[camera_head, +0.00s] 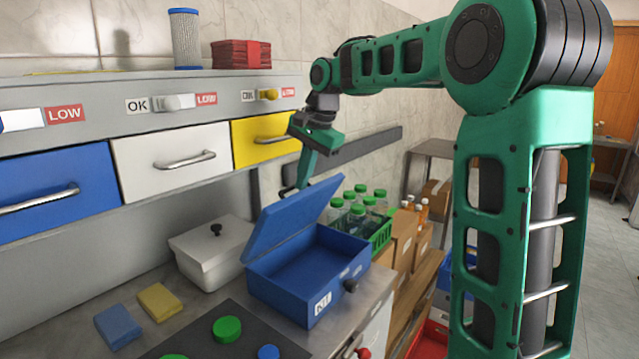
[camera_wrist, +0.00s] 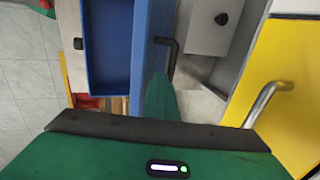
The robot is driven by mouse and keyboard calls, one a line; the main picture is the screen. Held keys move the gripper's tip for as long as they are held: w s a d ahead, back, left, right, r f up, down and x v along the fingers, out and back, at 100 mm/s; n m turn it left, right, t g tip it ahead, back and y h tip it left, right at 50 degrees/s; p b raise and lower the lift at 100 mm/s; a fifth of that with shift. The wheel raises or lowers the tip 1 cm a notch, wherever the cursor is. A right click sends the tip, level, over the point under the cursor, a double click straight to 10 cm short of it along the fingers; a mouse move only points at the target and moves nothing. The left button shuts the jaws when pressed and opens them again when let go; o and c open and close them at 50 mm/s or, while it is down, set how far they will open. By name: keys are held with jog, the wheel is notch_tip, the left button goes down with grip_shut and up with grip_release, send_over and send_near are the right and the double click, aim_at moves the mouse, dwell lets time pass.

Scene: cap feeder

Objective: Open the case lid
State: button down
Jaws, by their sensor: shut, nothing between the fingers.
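The blue case (camera_head: 322,300) stands on the bench with a white label and a dark knob on its front. Its lid (camera_head: 290,220) is raised steeply from the rear edge, and the inside is exposed. In the wrist view the case interior (camera_wrist: 108,45) looks empty, and the lid (camera_wrist: 148,40) shows as a narrow blue strip beside it. My gripper (camera_head: 291,188) is shut and empty, above and behind the lid's upper edge. Its dark hooked tip (camera_wrist: 170,52) is beside the lid in the wrist view; I cannot tell whether they touch.
A white lidded box (camera_head: 208,255) stands left of the case. Green-capped bottles (camera_head: 362,205) are behind it to the right. The yellow drawer (camera_head: 265,138) with its handle is close to my wrist. Yellow (camera_head: 160,302) and blue (camera_head: 117,326) blocks lie on the bench.

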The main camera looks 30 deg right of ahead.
jog(key=w, duration=0.1)
jog(key=w+a, duration=0.1)
jog(key=w+a+r, duration=0.1)
jog(key=shift+w, duration=0.4)
